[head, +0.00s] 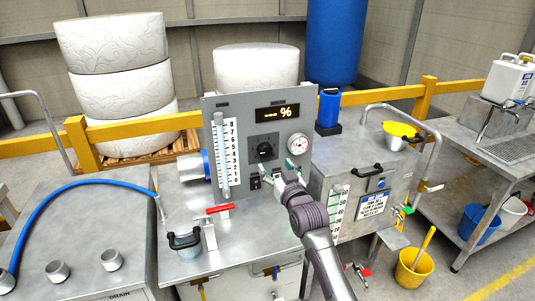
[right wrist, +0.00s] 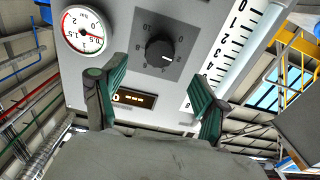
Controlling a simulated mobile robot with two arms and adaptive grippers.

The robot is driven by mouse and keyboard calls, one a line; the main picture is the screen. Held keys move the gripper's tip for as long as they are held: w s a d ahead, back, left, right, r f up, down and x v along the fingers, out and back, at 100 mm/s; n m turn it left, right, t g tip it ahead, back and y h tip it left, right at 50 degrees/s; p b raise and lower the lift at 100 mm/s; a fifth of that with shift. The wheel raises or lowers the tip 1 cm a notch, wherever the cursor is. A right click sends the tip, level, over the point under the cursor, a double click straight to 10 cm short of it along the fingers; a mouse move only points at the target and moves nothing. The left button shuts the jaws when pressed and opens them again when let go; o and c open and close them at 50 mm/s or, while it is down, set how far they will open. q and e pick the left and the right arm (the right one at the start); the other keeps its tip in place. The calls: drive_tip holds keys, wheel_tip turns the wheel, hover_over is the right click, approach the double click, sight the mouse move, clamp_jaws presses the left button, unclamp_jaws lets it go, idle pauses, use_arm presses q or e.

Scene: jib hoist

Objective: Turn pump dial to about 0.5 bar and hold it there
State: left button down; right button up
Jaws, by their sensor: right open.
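The pump dial is a black round knob (head: 264,149) on a dark square plate on the grey upright panel (head: 227,105). In the right wrist view, the knob (right wrist: 160,48) appears upside down between and beyond the fingertips, with a white pointer mark at its right side. My right gripper (head: 278,172) is just below and in front of the knob. Its green-padded fingers (right wrist: 158,80) are spread apart, empty, and seem clear of the knob. A round pressure gauge (head: 298,143) is right of the knob; its face (right wrist: 84,30) shows in the wrist view, its exact reading unclear. My left gripper is not in view.
A display (head: 277,112) showing "%" sits above the knob. A vertical scale (head: 229,155) with a clear tube stands left of it. A red-handled valve (head: 219,210) is on the steel bench in front. A steel tank (head: 345,160) stands close on the right.

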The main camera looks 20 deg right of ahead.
sight(266, 153)
drive_tip(key=w, duration=0.7)
drive_tip(key=shift+w+a+p, duration=0.15)
drive_tip(key=shift+p, duration=0.15)
drive_tip(key=c, duration=1.2)
drive_tip(key=shift+o, duration=0.2)
drive_tip(key=shift+m, duration=0.3)
drive_tip(key=m+p, duration=0.1)
drive_tip(key=m, duration=1)
drive_tip(key=shift+a, duration=0.1)
